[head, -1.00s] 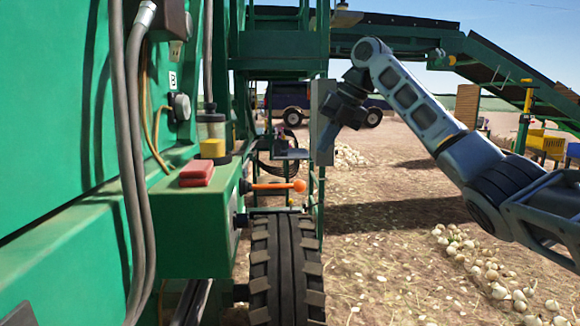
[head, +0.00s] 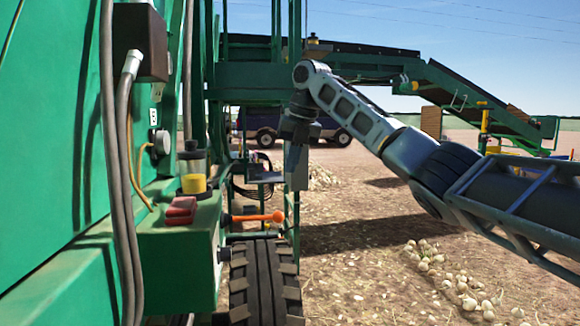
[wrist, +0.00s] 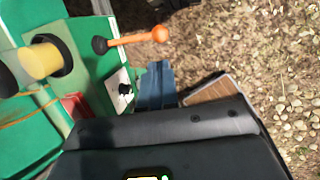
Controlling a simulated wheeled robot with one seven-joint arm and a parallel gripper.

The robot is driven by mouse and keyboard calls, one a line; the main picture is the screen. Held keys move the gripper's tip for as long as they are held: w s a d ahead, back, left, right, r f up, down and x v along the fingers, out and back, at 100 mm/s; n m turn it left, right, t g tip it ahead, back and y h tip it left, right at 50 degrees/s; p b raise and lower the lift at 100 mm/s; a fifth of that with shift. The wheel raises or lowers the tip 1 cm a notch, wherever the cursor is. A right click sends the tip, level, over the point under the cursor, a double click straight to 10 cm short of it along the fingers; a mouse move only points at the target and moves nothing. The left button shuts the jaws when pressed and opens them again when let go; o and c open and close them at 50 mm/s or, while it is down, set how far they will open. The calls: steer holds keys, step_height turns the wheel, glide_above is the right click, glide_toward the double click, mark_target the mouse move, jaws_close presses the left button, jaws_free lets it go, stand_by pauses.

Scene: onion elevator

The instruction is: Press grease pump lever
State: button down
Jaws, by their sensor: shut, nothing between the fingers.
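The lever (head: 255,218) is an orange rod with a round orange knob, sticking out roughly level to the right from the green box (head: 178,262). In the wrist view the lever (wrist: 132,40) shows at the upper middle, its dark pivot end at the box. My gripper (head: 293,160) hangs downward above and slightly right of the knob, apart from it in the head view. In the wrist view the fingers of my gripper (wrist: 157,85) are together and empty, below the lever in the picture. Contact with the lever does not show.
A red block (head: 181,210) and a yellow-based reservoir (head: 193,172) sit on the green box. A big black tyre (head: 265,283) stands below the lever. Grey hoses (head: 121,190) hang at left. Onions (head: 450,275) lie on the open ground at right.

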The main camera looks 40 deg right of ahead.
mark_target(280, 212)
steer(key=p+x, duration=0.2)
steer(key=x, duration=0.9)
steer(key=shift+f, duration=0.25)
